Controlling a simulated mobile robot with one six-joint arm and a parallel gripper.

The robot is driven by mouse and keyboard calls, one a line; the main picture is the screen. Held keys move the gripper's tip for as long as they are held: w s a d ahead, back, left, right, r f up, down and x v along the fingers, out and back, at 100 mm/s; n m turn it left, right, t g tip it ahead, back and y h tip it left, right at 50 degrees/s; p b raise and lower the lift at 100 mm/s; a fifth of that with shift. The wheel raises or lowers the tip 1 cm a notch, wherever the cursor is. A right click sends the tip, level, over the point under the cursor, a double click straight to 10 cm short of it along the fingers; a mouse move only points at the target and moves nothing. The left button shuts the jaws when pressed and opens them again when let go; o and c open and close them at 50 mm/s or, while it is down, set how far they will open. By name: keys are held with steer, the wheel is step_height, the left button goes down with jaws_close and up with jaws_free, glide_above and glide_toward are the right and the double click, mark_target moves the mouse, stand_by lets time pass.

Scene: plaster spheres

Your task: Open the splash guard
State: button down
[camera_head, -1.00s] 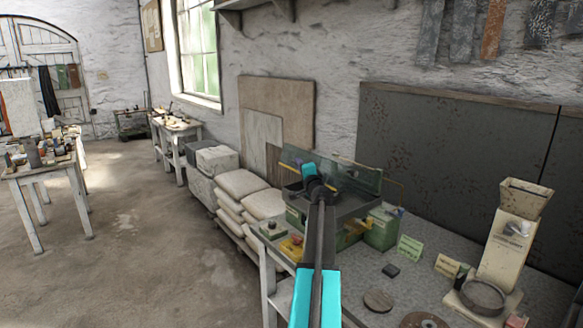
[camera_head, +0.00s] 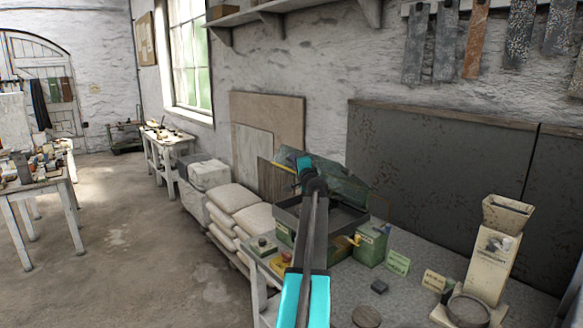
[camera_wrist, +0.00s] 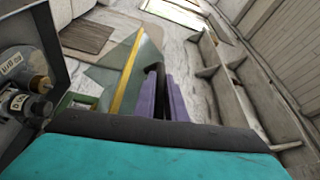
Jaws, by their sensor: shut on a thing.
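The splash guard (camera_head: 345,182) is a greenish see-through panel, tilted up over a dark tray (camera_head: 345,217) on a green machine on the workbench. In the wrist view the guard (camera_wrist: 138,78) shows a yellow strip along it. My gripper (camera_wrist: 166,98) has purple fingers close beside the guard, shut on a dark narrow piece that looks like the guard's handle. In the head view my turquoise-and-black arm partly hides the guard and the gripper's fingers.
A green box (camera_head: 371,246) stands at the machine's right. Small control boxes (camera_head: 262,246) sit in front. A beige hopper device (camera_head: 495,255) stands farther right on the bench. Stacked sacks (camera_head: 232,205) lie to the left. A wall shelf (camera_head: 290,12) is above.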

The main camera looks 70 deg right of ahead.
mark_target(323, 176)
steer(key=shift+w+r, duration=0.1)
steer(key=shift+w, duration=0.05)
steer(key=c, duration=2.1)
jaws_free()
steer(key=shift+d, duration=0.1)
steer(key=shift+b+v, duration=0.4)
steer(key=shift+v, duration=0.65)
steer(key=shift+b+v, duration=1.9)
steer(key=shift+v, duration=4)
